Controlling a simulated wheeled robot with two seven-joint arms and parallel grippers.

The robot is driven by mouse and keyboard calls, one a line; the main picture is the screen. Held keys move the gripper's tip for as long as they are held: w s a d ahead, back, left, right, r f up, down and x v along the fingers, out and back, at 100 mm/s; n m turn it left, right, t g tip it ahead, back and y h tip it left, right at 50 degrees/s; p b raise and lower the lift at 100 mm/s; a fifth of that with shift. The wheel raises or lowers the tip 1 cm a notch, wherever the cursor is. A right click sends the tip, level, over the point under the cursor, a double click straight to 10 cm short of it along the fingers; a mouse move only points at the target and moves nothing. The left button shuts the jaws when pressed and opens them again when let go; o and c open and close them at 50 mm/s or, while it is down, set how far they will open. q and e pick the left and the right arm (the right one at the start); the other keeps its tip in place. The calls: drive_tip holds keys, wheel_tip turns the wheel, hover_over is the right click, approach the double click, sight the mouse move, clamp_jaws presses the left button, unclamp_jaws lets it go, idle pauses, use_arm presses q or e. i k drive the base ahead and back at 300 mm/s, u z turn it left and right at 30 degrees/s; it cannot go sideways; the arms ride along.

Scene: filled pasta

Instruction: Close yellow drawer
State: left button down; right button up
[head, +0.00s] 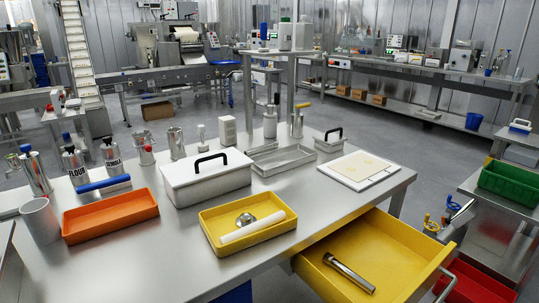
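The yellow drawer (400,242) is pulled out from under the right part of the steel table (215,277). Its open inside faces up, and a metal tube-like tool (349,273) lies in it. The drawer's pale bar handle (446,285) is on its front face at the right. Neither my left gripper nor my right gripper shows in the head view.
On the table stand an orange tray (108,222), a yellow tray (227,241) with a white roller, a white lidded box (205,184) and a white board (358,171). A red bin (478,285) sits low beyond the drawer. A green bin (508,183) stands on the right-hand shelf.

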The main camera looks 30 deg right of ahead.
sight(403, 264)
drive_tip(key=z, duration=2.2)
drive_tip(key=k, duration=0.5)
drive_tip(key=z, duration=1.1)
drive_tip(key=i, duration=1.1)
drive_tip(key=u, duration=2.2)
